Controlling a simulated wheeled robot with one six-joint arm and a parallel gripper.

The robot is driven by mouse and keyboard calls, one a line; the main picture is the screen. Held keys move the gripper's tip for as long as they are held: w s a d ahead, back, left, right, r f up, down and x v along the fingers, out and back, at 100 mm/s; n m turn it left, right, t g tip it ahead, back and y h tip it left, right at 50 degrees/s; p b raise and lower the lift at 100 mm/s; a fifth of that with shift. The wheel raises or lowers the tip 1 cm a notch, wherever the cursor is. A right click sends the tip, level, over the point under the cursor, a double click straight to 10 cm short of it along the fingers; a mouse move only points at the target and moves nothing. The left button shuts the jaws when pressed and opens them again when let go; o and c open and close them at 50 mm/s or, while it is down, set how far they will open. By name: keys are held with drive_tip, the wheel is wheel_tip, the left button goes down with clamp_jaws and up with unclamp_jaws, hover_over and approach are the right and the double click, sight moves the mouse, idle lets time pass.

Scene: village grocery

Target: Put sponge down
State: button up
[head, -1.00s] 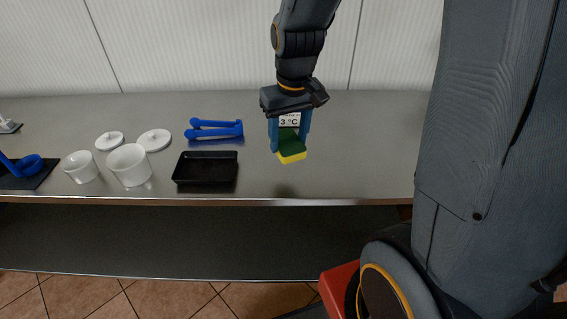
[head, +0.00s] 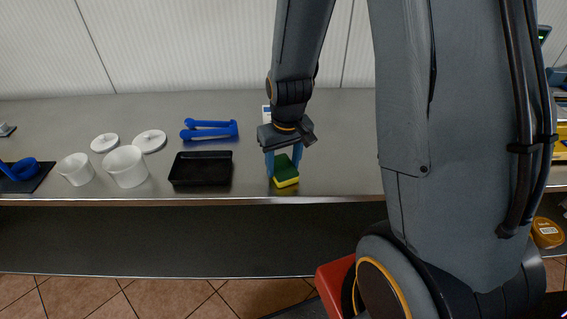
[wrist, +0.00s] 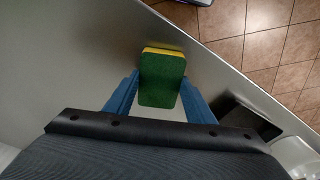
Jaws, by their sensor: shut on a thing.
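The sponge (head: 285,173) is green with a yellow layer. It is held low over the front part of the steel counter, right of the black tray. My gripper (head: 284,168) points down with its blue fingers on either side of the sponge and is shut on it. In the wrist view the sponge (wrist: 161,80) sits between the two blue fingers (wrist: 160,97), with its yellow edge toward the counter's front edge. I cannot tell whether its underside touches the counter.
The black tray (head: 201,169) is left of the sponge. White tubs (head: 126,167) and lids (head: 150,141) stand further left. The counter (head: 340,150) is bare around the sponge, and its front edge is close.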

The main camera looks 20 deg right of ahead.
sight(286, 172)
drive_tip(key=o, duration=1)
drive_tip(key=shift+f, duration=0.1)
wheel_tip(286, 172, up, 12)
drive_tip(key=s+b, duration=0.1)
drive_tip(key=b, duration=0.1)
drive_tip(key=s+f, duration=0.3)
drive_tip(key=s, duration=0.5)
drive_tip(key=shift+f+m, duration=0.35)
drive_tip(key=shift+m, duration=0.05)
drive_tip(key=shift+w, duration=0.1)
